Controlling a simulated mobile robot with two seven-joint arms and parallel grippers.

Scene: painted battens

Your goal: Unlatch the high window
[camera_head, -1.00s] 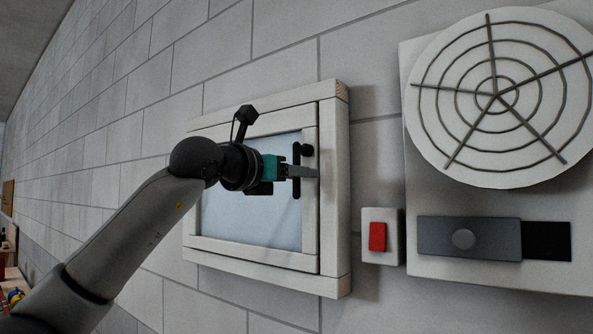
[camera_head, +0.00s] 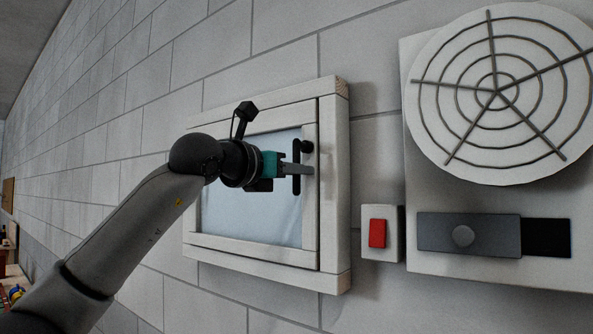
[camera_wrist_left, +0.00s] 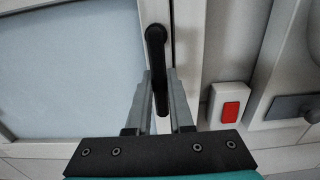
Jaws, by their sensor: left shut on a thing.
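The high window (camera_head: 335,190) has a pale wooden frame and a light pane, and hangs on the block wall. Its black latch handle (camera_head: 297,186) stands upright at the right side of the sash, with a round black pivot near its top. My left gripper (camera_head: 298,169) reaches it from the left and is shut on the handle. In the left wrist view the handle (camera_wrist_left: 156,50) runs down between the two grey fingers (camera_wrist_left: 161,85). The sash lies flush in its frame, with no gap that I can see. My right gripper is in neither view.
A red switch on a white box (camera_head: 377,234) is right of the window. Further right is a white panel with a round fan grille (camera_head: 497,95) and a grey slider with a knob (camera_head: 463,236). The wall left of the window is bare.

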